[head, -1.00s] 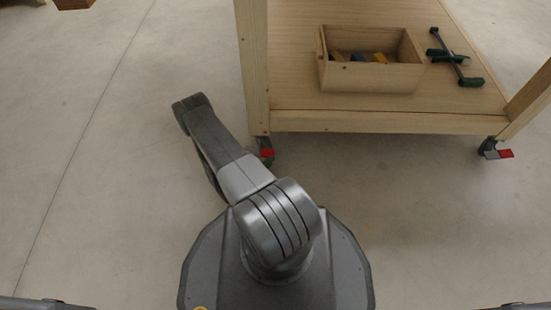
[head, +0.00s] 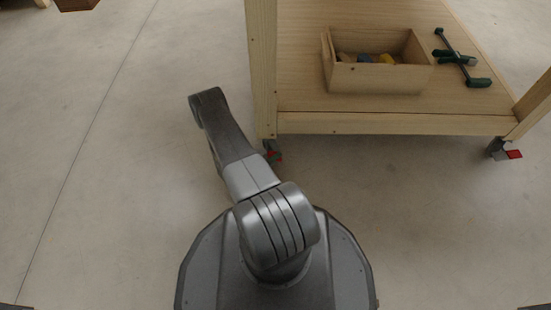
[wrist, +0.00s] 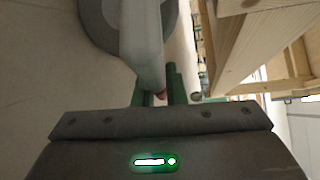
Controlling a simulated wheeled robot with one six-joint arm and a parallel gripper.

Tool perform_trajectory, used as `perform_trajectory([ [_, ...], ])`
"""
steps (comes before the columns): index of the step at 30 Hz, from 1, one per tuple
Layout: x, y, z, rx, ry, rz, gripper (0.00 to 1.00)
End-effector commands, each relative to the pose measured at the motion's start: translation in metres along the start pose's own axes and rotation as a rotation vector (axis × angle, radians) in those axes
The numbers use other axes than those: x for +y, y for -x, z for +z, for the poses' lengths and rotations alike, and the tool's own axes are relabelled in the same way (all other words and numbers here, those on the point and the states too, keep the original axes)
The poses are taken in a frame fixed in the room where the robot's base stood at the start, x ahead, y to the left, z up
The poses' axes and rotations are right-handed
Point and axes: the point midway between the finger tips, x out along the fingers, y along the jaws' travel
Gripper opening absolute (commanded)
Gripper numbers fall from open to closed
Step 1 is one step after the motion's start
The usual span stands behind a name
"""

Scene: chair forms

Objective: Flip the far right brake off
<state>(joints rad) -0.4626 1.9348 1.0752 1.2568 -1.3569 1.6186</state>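In the head view a red brake pedal (head: 516,154) sticks out from the caster at the right leg of the wooden workbench. At the left leg, small red and green parts show at the caster (head: 272,154), partly hidden by my arm. In the wrist view my gripper (wrist: 160,90) has two green fingers with a narrow gap between them. A large grey wheel (wrist: 97,22) and a pale upright piece (wrist: 142,40) are close in front, partly covering the left finger. Other brakes are not in view.
The workbench's lower shelf (head: 400,124) holds an open wooden box (head: 375,79) with small coloured items and a dark green clamp (head: 460,60). A bench beam (wrist: 265,45) is close at the right in the wrist view.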

Motion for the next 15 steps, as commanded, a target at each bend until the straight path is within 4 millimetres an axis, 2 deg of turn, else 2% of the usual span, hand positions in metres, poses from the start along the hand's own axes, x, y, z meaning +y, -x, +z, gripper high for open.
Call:
perform_trajectory([
  [8,-0.0005,0.0005,-0.0006,0.001,0.025,-0.024,0.00],
  [15,-0.0048,0.0016,-0.0001,0.001,0.118,-0.116,0.00],
])
